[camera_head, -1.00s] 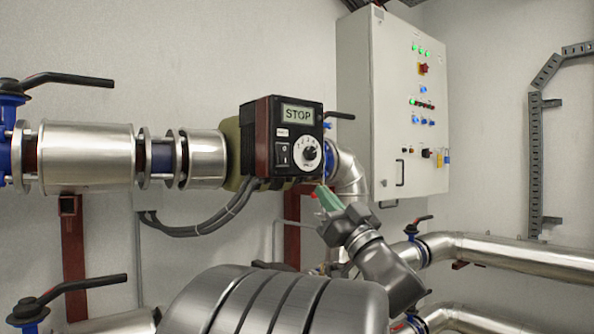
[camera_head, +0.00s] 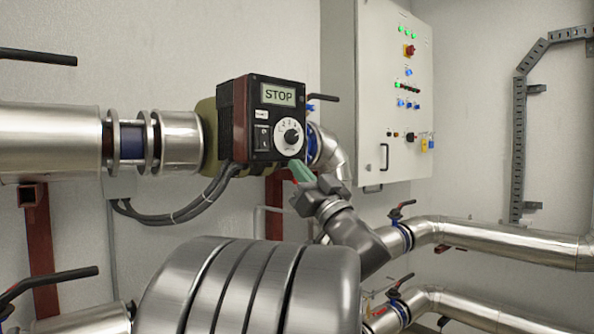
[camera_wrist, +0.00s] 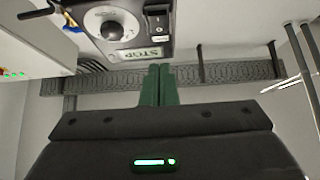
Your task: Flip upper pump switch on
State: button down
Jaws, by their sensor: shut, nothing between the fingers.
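The upper pump's control box (camera_head: 263,97) is black with a red-brown side, and its display (camera_head: 278,94) reads STOP. A small black rocker switch (camera_head: 262,137) sits at the lower left of its face, left of a white round dial (camera_head: 291,137). My gripper (camera_head: 301,172) has green fingers that are shut and empty, just below the lower right of the box. In the wrist view the box appears upside down, with the dial (camera_wrist: 112,29) and the STOP display (camera_wrist: 145,54); the shut green fingers (camera_wrist: 160,72) point toward the box from below in the picture.
A steel pipe (camera_head: 50,145) with flanges runs left of the box, and black cables (camera_head: 190,208) hang below it. A white control cabinet (camera_head: 375,95) with lights stands to the right. Lower steel pipes (camera_head: 490,240) with valve levers run at right.

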aim_at(264, 146)
jog(key=x, duration=0.3)
jog(key=f+p+x, duration=0.1)
jog(key=x, duration=0.2)
jog(key=w+x, duration=0.1)
jog(key=x, duration=0.2)
jog(key=shift+a+f+p, duration=0.35)
jog(key=shift+a+p, duration=0.05)
jog(key=shift+a, duration=0.05)
jog(key=shift+w+a, duration=0.3)
jog(key=shift+w, duration=0.15)
jog(key=shift+w+a+f+b, duration=0.2)
jog(key=shift+w+f+b, duration=0.1)
jog(key=shift+w, duration=0.05)
jog(key=shift+r, duration=0.1)
jog(key=shift+s, duration=0.1)
